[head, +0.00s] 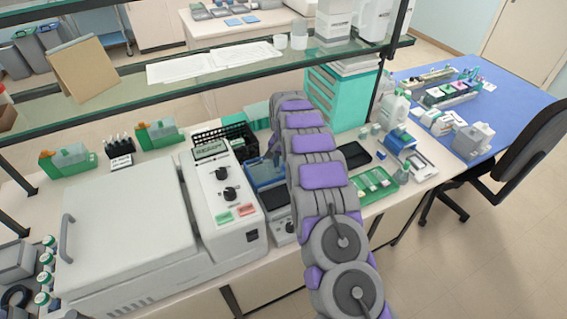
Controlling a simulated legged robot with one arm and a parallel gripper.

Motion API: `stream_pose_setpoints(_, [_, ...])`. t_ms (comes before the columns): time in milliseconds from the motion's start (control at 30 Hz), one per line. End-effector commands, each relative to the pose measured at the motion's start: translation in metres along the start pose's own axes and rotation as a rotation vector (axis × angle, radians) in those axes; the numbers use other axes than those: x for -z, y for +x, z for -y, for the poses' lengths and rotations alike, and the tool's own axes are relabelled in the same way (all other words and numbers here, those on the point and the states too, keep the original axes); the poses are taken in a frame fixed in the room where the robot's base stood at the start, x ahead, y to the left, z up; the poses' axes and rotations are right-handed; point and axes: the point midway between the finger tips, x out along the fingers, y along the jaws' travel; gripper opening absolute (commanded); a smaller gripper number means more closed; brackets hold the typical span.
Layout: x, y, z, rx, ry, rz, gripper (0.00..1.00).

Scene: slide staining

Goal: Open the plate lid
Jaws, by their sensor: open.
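A small bench device (283,228) with a dark top and a knob stands just left of my arm. A blue, see-through panel (264,172) at its back looks like its lid; my arm covers its right part, and its angle is hard to tell. A large white machine (215,255) to the left has a broad white lid (130,205), shut, with a grey handle at its left edge. No label shows which is the plate lid. My arm reaches up through the middle, and my gripper cannot be made out behind its links.
A glass shelf (120,100) with papers and a clipboard runs above the bench. A black basket (225,138) and green boxes stand behind the machine. A green tray (374,184), a black tray and bottles lie right of my arm. A blue table (500,115) and chair are farther right.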

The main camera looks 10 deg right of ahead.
Motion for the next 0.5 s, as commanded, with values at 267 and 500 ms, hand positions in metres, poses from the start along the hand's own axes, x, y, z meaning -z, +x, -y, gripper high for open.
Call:
stream_pose_setpoints(267, [0.001,-0.006,0.000,0.001,0.000,-0.001,0.47])
stream_pose_setpoints(500, [0.001,-0.048,0.001,0.002,0.000,-0.004,0.47])
